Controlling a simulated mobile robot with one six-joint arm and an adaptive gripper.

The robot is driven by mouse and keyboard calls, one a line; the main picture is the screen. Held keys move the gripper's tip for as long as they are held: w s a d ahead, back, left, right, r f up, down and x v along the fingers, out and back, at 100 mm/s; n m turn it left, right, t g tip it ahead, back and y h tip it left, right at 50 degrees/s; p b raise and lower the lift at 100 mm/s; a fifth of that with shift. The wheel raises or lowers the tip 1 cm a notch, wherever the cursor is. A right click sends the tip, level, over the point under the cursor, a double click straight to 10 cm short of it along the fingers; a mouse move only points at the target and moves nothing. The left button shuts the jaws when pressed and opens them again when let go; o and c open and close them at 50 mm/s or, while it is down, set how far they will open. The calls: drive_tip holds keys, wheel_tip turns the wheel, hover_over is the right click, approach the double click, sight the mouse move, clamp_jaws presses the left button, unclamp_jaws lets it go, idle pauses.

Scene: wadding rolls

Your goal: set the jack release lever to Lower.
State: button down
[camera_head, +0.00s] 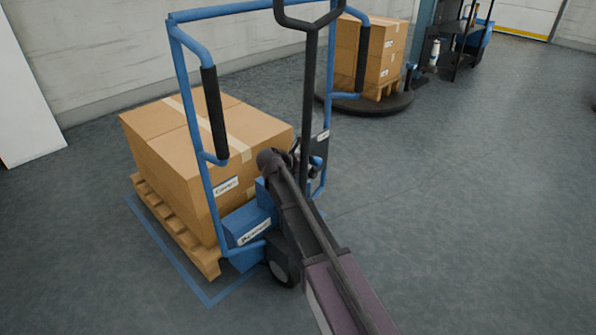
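The blue pallet jack (247,222) stands left of centre with a tall blue tube frame and a black tiller handle (311,80). A small dark mechanism with a pale label (323,136) sits low on the right side of the frame, beside the tiller. The release lever cannot be made out clearly there, and its setting is not readable. My arm reaches up from the bottom edge to the jack's lower middle. My gripper (297,152) is at the arm's far end near the tiller, mostly hidden among dark parts. I cannot tell its opening or whether it touches anything.
Large taped cartons (190,150) stand on a wooden pallet (175,232) at the jack, inside a blue floor outline (168,240). Behind is a round dark platform (372,103) with another loaded pallet. The grey floor at right is clear.

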sight(316, 159)
drive_tip(key=shift+w+d+f, duration=0.1)
drive_tip(key=shift+w+d, duration=0.55)
drive_tip(key=shift+w, duration=0.05)
drive_tip(key=shift+d, duration=0.1)
drive_tip(key=shift+w+d+r+p, duration=0.3)
drive_tip(key=shift+w+d, duration=0.2)
drive_tip(key=shift+w+d+r+p, duration=0.25)
drive_tip(key=shift+w+d+r, duration=0.05)
drive_tip(key=shift+w+d, duration=0.15)
drive_tip(key=shift+s, duration=0.1)
drive_tip(key=shift+v, duration=0.85)
drive_tip(key=r+p+v, duration=0.1)
drive_tip(key=p+v, duration=0.7)
drive_tip(key=v, duration=0.3)
drive_tip(key=shift+r, duration=0.15)
drive_tip(key=shift+a, duration=0.1)
